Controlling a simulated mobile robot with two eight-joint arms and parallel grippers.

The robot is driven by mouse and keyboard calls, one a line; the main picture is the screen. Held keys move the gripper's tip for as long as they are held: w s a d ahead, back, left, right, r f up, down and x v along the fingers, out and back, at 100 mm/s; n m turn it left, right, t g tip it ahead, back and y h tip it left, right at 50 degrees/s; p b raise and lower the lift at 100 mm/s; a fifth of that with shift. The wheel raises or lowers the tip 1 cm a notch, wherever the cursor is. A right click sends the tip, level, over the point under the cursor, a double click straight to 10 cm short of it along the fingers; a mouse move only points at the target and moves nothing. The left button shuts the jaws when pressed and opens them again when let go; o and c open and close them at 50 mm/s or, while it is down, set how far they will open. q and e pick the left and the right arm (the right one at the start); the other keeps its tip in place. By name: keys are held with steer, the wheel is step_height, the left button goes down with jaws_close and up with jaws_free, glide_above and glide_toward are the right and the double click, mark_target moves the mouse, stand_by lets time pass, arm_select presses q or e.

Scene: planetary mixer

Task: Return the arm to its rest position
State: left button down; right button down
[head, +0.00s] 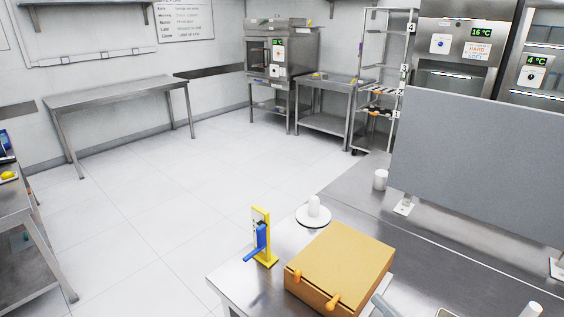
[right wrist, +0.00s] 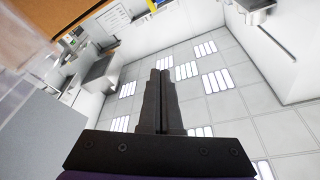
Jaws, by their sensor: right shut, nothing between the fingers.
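My right gripper (right wrist: 161,73) shows in the right wrist view. Its two dark fingers lie together along the middle, with nothing between them. Beyond the fingertips are pale tiles with bright light panels, which look like the ceiling. No object touches the fingers. In the head view I cannot make out the right gripper clearly. My left gripper is in neither view. No mixer can be made out in these frames.
A steel counter (head: 228,275) holds an orange-brown box (head: 343,262), a yellow stand with a blue lever (head: 261,238), a white round-based piece (head: 313,212) and a white cup (head: 380,179). A grey panel (head: 480,155) rises at right. The tiled floor (head: 150,215) is clear.

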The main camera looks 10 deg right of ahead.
steer(key=s+a+f+g+h, duration=0.1)
steer(key=a+f+g, duration=0.2)
steer(key=a, duration=0.1)
steer(key=a+f+g+h+p, duration=0.1)
steer(key=a+f+g, duration=0.2)
steer(key=a, duration=0.1)
steer(key=s+a+f+g+h+p, duration=0.1)
steer(key=a+f+g, duration=0.2)
steer(key=a, duration=0.1)
steer(key=shift+s+a+f+g, duration=0.25)
steer(key=shift+s+g, duration=0.1)
steer(key=shift+g, duration=0.05)
steer(key=s+d+h+p, duration=0.1)
steer(key=s+h, duration=0.1)
steer(key=s+d+g+h+p, duration=0.1)
steer(key=s+h, duration=0.1)
steer(key=h, duration=0.1)
steer(key=s+d+g+h, duration=0.1)
steer(key=s+d+h, duration=0.1)
steer(key=h, duration=0.1)
steer(key=shift+s+p, duration=0.25)
steer(key=shift+p, duration=0.15)
steer(key=shift+f, duration=0.1)
steer(key=shift+d, duration=0.1)
